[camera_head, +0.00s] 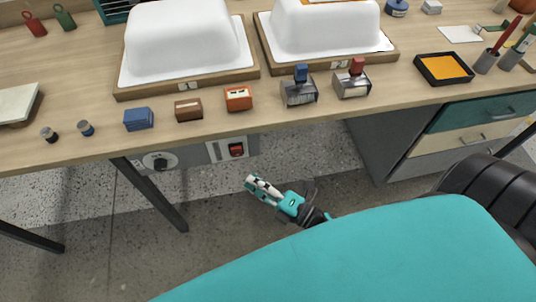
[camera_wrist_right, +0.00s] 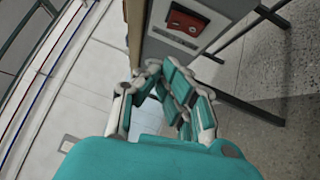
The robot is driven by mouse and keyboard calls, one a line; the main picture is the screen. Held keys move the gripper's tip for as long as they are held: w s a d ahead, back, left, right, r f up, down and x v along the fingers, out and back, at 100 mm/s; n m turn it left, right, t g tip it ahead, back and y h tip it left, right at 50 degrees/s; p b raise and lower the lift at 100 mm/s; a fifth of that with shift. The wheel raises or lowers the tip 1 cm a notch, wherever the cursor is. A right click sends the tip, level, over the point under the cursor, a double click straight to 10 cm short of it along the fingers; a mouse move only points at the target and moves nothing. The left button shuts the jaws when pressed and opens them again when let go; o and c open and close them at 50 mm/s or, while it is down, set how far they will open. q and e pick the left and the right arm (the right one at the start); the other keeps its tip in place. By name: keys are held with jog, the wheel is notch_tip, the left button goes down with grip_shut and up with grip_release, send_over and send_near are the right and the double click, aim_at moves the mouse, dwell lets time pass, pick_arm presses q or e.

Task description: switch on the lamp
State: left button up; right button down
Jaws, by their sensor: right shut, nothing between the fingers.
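No lamp can be made out in either view. A red rocker switch (camera_head: 236,150) sits on a grey panel (camera_head: 213,152) under the table's front edge; the switch also shows at the top of the right wrist view (camera_wrist_right: 186,21). My right gripper (camera_head: 252,182) is below the table edge, under the switch and apart from it. Its fingers also show in the right wrist view (camera_wrist_right: 152,72), shut and empty, with the switch beyond them. My left gripper is in neither view.
A round dial (camera_head: 158,161) is left of the switch under the wooden table (camera_head: 200,120). Two white shells (camera_head: 187,45) on wooden bases, stamps and small blocks stand on top. A black table leg (camera_head: 155,195) and a drawer cabinet (camera_head: 398,148) flank the open floor.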

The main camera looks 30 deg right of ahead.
aim_at(237, 152)
jog(key=w, duration=0.7)
jog(key=shift+a+r, duration=0.35)
jog(key=shift+r, duration=0.1)
jog(key=shift+w, duration=0.1)
jog(key=shift+w+r+m+g+p, duration=0.15)
jog(key=shift+w+m+g+p, duration=0.15)
jog(key=shift+p, duration=0.6)
